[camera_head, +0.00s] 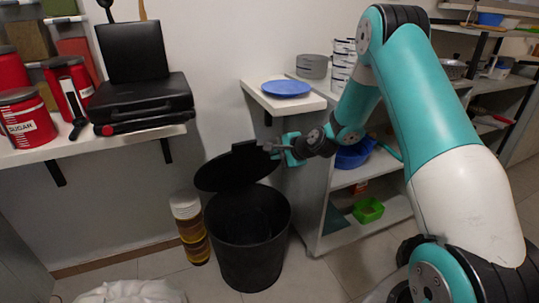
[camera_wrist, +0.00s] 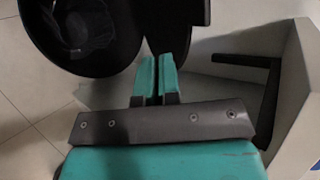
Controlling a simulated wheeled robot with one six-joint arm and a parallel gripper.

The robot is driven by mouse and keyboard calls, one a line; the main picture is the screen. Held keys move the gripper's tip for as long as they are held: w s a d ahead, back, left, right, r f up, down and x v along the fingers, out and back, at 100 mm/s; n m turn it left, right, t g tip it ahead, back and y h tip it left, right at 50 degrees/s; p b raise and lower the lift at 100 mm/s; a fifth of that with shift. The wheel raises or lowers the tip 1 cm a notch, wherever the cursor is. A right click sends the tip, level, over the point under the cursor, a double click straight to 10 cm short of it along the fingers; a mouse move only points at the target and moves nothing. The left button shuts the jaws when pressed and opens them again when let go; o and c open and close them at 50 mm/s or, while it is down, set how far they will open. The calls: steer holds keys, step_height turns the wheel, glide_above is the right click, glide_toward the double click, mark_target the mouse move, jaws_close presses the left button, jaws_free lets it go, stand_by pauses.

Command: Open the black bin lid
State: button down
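The black bin (camera_head: 248,250) stands on the floor in the head view, left of the white shelf unit. Its black lid (camera_head: 238,167) is raised and tilted above the back of the bin, so the dark opening shows. In the wrist view the bin's opening (camera_wrist: 85,30) is at the upper left, and a dark part that looks like the lid (camera_wrist: 180,12) is at the top. My gripper (camera_head: 272,149) is at the lid's right edge. In the wrist view its teal fingers (camera_wrist: 158,62) are close together with nothing visible held; contact with the lid cannot be told.
A blue plate (camera_head: 286,88) lies on the small white shelf (camera_head: 297,105) above my gripper. The shelf unit (camera_head: 345,240) is close on the right. A white bag-like thing (camera_head: 130,293) lies at the front left.

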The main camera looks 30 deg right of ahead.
step_height(320, 180, down, 6)
steer(key=w+m+t+h+b, duration=0.1)
steer(key=w+t+h+b, duration=0.1)
steer(key=b, duration=0.4)
steer(key=m+t+h+b, duration=0.1)
steer(key=t+h+b, duration=0.3)
steer(key=t+b, duration=0.8)
glide_toward(247, 145)
steer(key=shift+g, duration=0.5)
steer(key=x, duration=0.7)
steer(key=shift+w+r, duration=0.1)
steer(key=shift+r, duration=0.25)
